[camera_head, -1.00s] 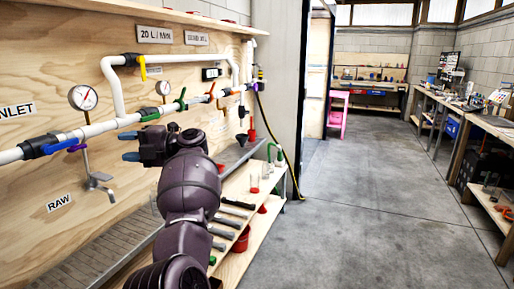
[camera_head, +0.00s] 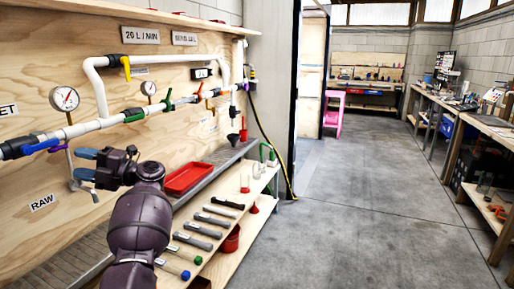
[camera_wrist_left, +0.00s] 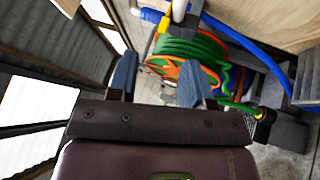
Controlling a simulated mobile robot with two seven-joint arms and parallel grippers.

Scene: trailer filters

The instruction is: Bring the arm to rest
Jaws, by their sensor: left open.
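My left arm comes in from the lower left in the head view. My left gripper (camera_head: 85,164) has blue fingertips and is in front of the plywood panel, close to the RAW label (camera_head: 42,202) and the small metal tap (camera_head: 80,178). Whether it touches the tap cannot be told. In the left wrist view the two blue fingers of the gripper (camera_wrist_left: 157,82) stand apart with nothing between them. My right gripper is not in view.
White pipes (camera_head: 95,126) with coloured valves and gauges (camera_head: 64,98) run along the panel. A red tray (camera_head: 188,178) and a shelf with several filter cartridges (camera_head: 203,229) are beside the arm. A green hose reel (camera_wrist_left: 190,52) shows in the wrist view. The floor (camera_head: 350,210) at right is clear.

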